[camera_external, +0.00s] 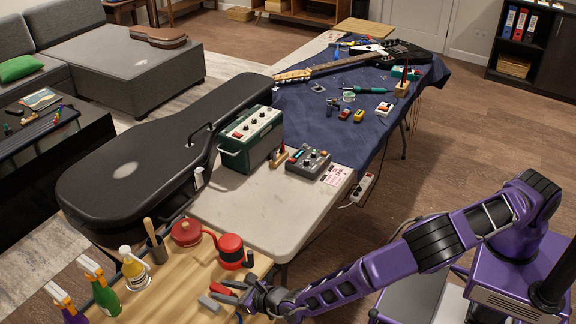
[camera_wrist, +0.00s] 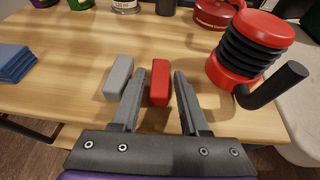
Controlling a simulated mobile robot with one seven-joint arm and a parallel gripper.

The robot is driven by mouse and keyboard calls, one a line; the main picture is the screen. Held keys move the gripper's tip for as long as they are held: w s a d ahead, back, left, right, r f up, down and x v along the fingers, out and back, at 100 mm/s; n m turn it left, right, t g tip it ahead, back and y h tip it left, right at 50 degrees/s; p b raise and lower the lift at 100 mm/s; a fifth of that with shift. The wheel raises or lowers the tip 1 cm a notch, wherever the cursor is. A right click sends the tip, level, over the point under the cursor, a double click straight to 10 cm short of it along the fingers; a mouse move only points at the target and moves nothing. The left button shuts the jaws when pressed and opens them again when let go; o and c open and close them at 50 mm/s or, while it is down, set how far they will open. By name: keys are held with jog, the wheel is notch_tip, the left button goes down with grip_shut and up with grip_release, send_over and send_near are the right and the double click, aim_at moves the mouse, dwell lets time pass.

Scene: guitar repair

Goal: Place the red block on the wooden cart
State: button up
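The red block (camera_wrist: 160,83) rests on the light wooden top (camera_wrist: 65,95), which looks like the wooden cart's top. My gripper (camera_wrist: 160,75) is open, with one finger on each side of the block. A gap shows between the block and each finger. In the external view my gripper (camera_external: 228,290) is low over the near right part of the wooden top (camera_external: 192,272). Red shows between and around the fingers there, too small to separate clearly.
A grey block (camera_wrist: 118,77) lies just left of the left finger. A red-and-black bellows-like item (camera_wrist: 250,50) with a black handle stands close on the right. Blue folded pieces (camera_wrist: 14,62) lie at far left. Bottles (camera_external: 104,290) stand on the wooden top's left.

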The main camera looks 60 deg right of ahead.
jog(key=shift+o, duration=0.5)
jog(key=shift+r, duration=0.1)
jog(key=shift+r, duration=0.2)
jog(key=p+v, duration=0.1)
jog(key=v, duration=1.1)
jog(key=shift+f, duration=0.15)
